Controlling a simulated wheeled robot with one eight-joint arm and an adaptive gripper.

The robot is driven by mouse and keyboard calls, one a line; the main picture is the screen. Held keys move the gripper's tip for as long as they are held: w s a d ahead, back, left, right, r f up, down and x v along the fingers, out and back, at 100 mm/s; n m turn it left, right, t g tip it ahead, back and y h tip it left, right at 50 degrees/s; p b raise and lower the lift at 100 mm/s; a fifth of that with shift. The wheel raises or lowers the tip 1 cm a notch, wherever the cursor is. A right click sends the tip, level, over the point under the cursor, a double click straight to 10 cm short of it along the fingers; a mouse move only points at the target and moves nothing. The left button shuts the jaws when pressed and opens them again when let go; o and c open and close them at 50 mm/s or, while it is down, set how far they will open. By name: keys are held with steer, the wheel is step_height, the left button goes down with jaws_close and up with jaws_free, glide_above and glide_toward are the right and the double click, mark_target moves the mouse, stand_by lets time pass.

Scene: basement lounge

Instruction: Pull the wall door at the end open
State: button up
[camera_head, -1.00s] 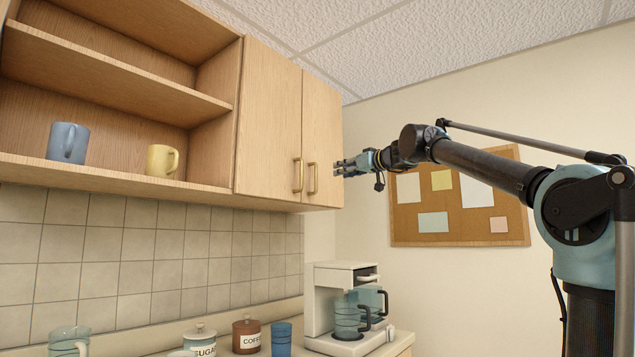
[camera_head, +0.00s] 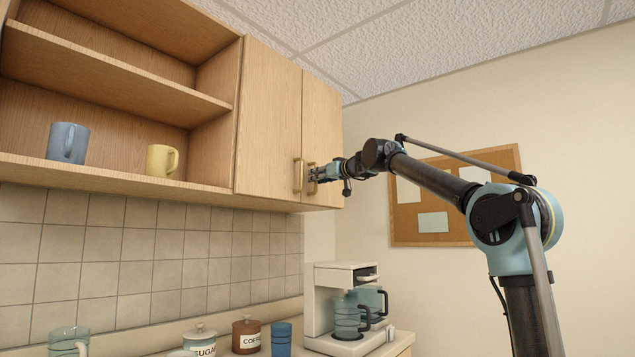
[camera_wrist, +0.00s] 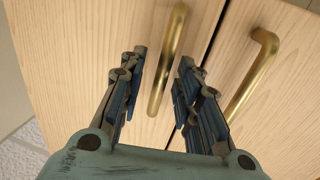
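The end wall door (camera_head: 323,120) is the right one of two light wood doors on the wall cabinet, and it is shut. Its upright brass handle (camera_wrist: 168,65) shows between my fingers in the wrist view; in the head view my gripper (camera_head: 313,176) mostly hides it. My gripper is open, with a finger on each side of this handle (camera_wrist: 162,58). Gaps show on both sides, and I cannot tell how deep the handle sits between the fingers. The neighbouring door (camera_head: 267,115) is shut too, and its handle (camera_head: 298,175) is close by.
Open shelves (camera_head: 115,83) with a blue mug (camera_head: 67,142) and a yellow mug (camera_head: 161,160) are to the left. Below stand a coffee maker (camera_head: 325,290) and canisters. A cork board (camera_head: 440,232) hangs on the right wall. The space before the doors is otherwise free.

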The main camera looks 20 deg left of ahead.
steer(key=shift+x, duration=0.75)
jaws_close()
